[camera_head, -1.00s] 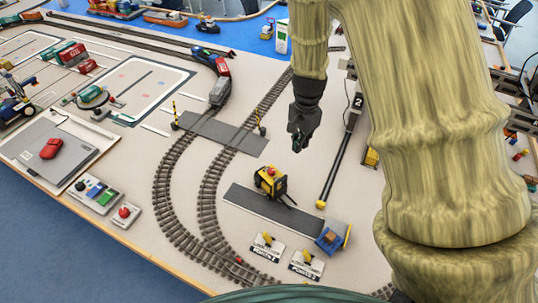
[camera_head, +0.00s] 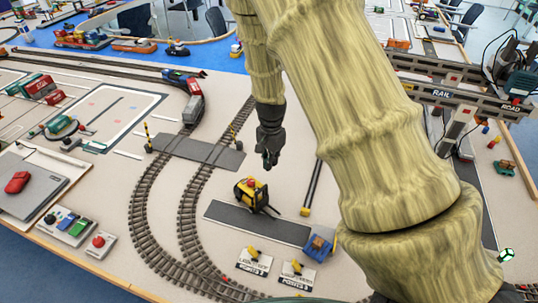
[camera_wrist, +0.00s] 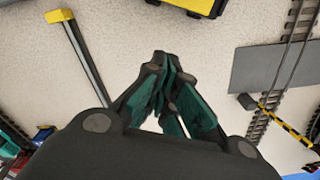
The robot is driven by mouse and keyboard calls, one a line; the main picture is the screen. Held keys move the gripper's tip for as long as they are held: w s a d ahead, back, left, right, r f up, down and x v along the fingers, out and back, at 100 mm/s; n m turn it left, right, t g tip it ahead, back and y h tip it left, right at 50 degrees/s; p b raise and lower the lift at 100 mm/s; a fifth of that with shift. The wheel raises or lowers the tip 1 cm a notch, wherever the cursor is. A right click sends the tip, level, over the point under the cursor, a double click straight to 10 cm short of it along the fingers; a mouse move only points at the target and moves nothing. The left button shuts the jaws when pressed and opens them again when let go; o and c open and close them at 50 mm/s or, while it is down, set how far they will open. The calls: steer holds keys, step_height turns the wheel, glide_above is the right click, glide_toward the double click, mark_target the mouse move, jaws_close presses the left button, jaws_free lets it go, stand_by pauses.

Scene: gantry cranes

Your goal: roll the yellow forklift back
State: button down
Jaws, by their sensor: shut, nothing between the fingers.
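The yellow forklift (camera_head: 251,193) stands on a dark grey strip (camera_head: 222,212) on the table, its dark forks pointing to the lower right. In the wrist view only part of a yellow body, which looks like the forklift (camera_wrist: 195,6), shows at the top edge. My gripper (camera_head: 270,163) is shut and empty. It hangs above the table, beyond the forklift and a little to its right in the head view, apart from it. In the wrist view its closed fingertips (camera_wrist: 162,58) point toward the yellow body, with bare table between.
Curved railway tracks (camera_head: 190,205) run left of the forklift. A blue cart (camera_head: 319,246) stands at the strip's right end. Two points levers (camera_head: 254,259) sit in front. A yellow-ended bar (camera_head: 305,211) lies to the right. A grey crossing plate (camera_head: 198,151) lies behind left.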

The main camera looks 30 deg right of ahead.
mark_target(244, 186)
steer(key=f, duration=0.3)
steer(key=w+f+p, duration=0.1)
steer(key=f, duration=0.1)
steer(key=shift+f, duration=0.25)
steer(key=shift+s+f, duration=0.25)
steer(key=shift+f, duration=0.1)
steer(key=a, duration=0.1)
steer(key=a+p, duration=0.1)
steer(key=a, duration=0.1)
steer(key=shift+s+r, duration=0.1)
steer(key=shift+s, duration=0.2)
steer(key=shift+s+a+p, duration=0.2)
steer(key=shift+a+p, duration=0.15)
steer(key=shift+a, duration=0.1)
steer(key=a, duration=0.2)
steer(key=s+a, duration=0.1)
steer(key=a, duration=0.2)
steer(key=s+a+p, duration=0.1)
steer(key=a, duration=0.1)
steer(key=shift+s+a, duration=0.1)
steer(key=shift+a, duration=0.25)
steer(key=shift+d, duration=0.1)
